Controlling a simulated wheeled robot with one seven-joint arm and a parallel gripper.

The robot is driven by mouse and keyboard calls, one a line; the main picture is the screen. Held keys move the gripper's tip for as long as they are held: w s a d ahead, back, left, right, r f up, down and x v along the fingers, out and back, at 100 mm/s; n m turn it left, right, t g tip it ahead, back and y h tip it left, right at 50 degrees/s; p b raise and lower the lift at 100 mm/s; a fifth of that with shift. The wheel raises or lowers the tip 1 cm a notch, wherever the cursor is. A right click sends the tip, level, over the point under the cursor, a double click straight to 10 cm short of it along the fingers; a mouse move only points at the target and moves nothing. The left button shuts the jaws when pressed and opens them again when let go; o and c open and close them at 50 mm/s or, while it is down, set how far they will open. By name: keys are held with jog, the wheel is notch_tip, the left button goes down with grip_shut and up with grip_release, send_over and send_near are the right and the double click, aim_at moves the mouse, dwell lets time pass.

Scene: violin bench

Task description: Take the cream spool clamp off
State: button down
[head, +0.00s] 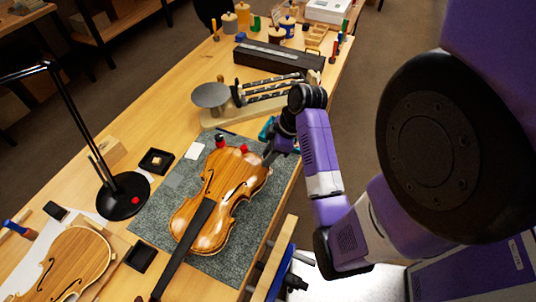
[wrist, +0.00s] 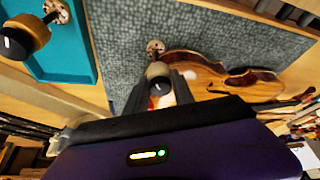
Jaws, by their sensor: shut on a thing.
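The violin (head: 224,188) lies on a grey mat (head: 150,222) with its neck toward the front of the bench. In the wrist view its body (wrist: 205,72) lies just right of my fingers. My gripper (wrist: 160,92) is shut on the cream spool clamp (wrist: 157,72), whose pale spool and dark end show between the fingers, at the violin's edge. I cannot tell whether the clamp still grips the edge. In the head view my gripper (head: 270,157) is by the violin's upper right edge, and the held clamp is hidden. Two red clamps (head: 220,140) (head: 243,148) stand at the violin's far edge.
A teal tray (wrist: 75,60) is near my gripper, with spool clamps with wooden discs and black ends (wrist: 20,40) at it. A black lamp (head: 123,196) stands left of the mat. A second violin body (head: 70,262) lies front left. A scale (head: 212,97) stands behind.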

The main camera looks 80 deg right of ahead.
jog(key=shift+s+d+p, duration=0.3)
jog(key=shift+s, duration=0.35)
dwell(0.8)
jog(key=shift+s+d, duration=0.25)
jog(key=shift+s, duration=0.25)
jog(key=shift+s+d, duration=0.2)
jog(key=shift+s, duration=0.25)
jog(key=shift+p, duration=0.3)
